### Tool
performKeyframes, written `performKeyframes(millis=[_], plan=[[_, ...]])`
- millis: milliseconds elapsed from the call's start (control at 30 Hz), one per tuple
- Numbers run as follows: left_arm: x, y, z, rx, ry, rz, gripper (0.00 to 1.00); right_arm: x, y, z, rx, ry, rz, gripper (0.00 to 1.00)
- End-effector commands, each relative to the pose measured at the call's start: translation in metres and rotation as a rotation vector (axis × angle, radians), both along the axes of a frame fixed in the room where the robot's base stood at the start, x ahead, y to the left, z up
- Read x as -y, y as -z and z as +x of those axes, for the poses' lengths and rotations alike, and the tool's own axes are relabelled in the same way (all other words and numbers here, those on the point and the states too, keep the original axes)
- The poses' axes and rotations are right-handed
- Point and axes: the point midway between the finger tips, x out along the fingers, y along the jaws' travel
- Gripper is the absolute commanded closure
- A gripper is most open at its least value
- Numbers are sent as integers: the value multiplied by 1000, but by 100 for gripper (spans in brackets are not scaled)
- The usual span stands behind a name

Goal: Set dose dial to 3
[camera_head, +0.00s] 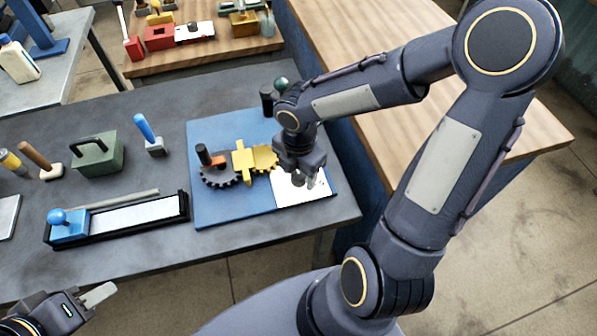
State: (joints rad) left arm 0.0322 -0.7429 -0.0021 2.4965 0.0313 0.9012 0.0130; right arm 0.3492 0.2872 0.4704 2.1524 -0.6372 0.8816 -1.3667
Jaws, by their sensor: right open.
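A blue board (215,213) on the grey table carries a black toothed wheel (218,177), yellow toothed parts (262,157) and a white plate (290,195) with small dark marks at its right end. I cannot make out a numbered dose dial; it may be on the white plate, partly hidden under my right gripper. My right gripper (305,182) is open, pointing down over the white plate. Whether it touches anything there is unclear. My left gripper (98,294) is at the lower left, in front of the table and away from the board; its opening is unclear.
A black tray with a white strip and a blue slider block (70,225) lies left of the board. A green weight-like block (97,155), a blue-handled tool (147,133) and a brown-handled tool (40,160) stand behind it. A dark post (268,101) stands at the board's back.

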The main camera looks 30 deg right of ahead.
Motion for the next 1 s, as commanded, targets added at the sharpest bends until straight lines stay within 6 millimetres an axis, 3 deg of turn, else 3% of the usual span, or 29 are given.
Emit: performKeyframes(millis=[267,633,1000], plan=[[0,0,0,0,0,0,64,0,2,0,1,1,0,44],[0,0,0,0,0,0,64,0,2,0,1,1,0,89],[0,3,0,0,0,0,64,0,3,0,1,69,-1,89]])
